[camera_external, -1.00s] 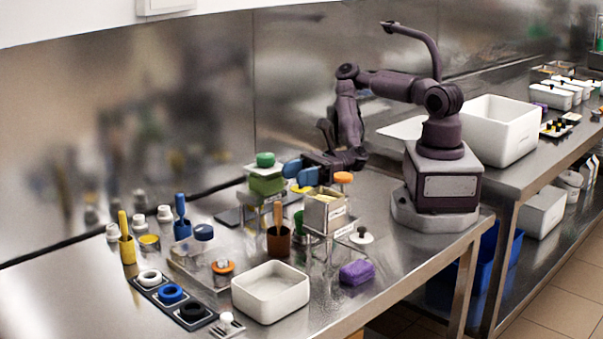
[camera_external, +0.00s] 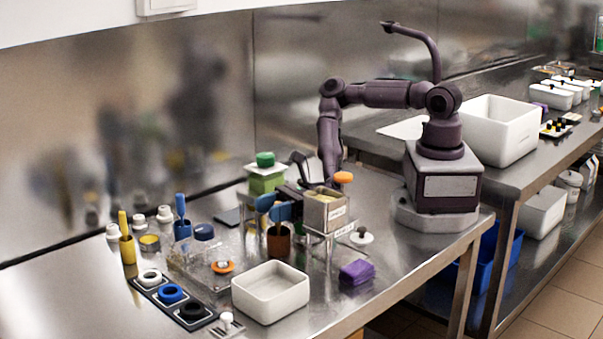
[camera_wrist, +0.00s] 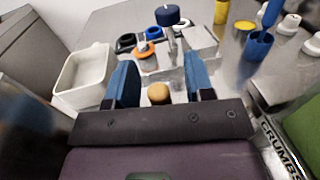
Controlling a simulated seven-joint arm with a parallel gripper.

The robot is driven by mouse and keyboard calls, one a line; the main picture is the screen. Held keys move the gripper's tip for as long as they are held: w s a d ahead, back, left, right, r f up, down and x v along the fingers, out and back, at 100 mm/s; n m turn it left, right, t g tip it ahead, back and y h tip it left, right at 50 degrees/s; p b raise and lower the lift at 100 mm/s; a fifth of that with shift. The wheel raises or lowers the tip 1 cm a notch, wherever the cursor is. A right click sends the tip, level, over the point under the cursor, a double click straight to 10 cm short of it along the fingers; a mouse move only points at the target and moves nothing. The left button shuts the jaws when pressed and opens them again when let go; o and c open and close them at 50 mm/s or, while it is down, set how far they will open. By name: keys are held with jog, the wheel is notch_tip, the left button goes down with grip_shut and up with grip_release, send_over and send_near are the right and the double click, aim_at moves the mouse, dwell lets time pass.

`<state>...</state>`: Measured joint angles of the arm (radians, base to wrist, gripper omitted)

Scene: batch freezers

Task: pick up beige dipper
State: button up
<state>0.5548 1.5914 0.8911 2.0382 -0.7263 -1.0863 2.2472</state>
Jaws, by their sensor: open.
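The beige dipper stands in a brown cup (camera_external: 278,241) on the steel table. Its handle is mostly hidden by my fingers in the external view. In the wrist view the round tan end of the beige dipper (camera_wrist: 158,93) shows between my two blue fingers, with gaps on both sides. My gripper (camera_external: 274,207) is open and low over the brown cup, fingers on either side of the handle. In the wrist view my gripper (camera_wrist: 158,76) shows the same straddling.
An open box of yellow pieces (camera_external: 324,210) on a stand is close at the right, with a green box (camera_external: 266,181) behind. A white bin (camera_external: 270,293) lies in front. A blue cup (camera_external: 182,229) and yellow cup (camera_external: 128,250) stand left.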

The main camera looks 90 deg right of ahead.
grip_shut()
notch_tip(320, 180, up, 10)
dwell(0.7)
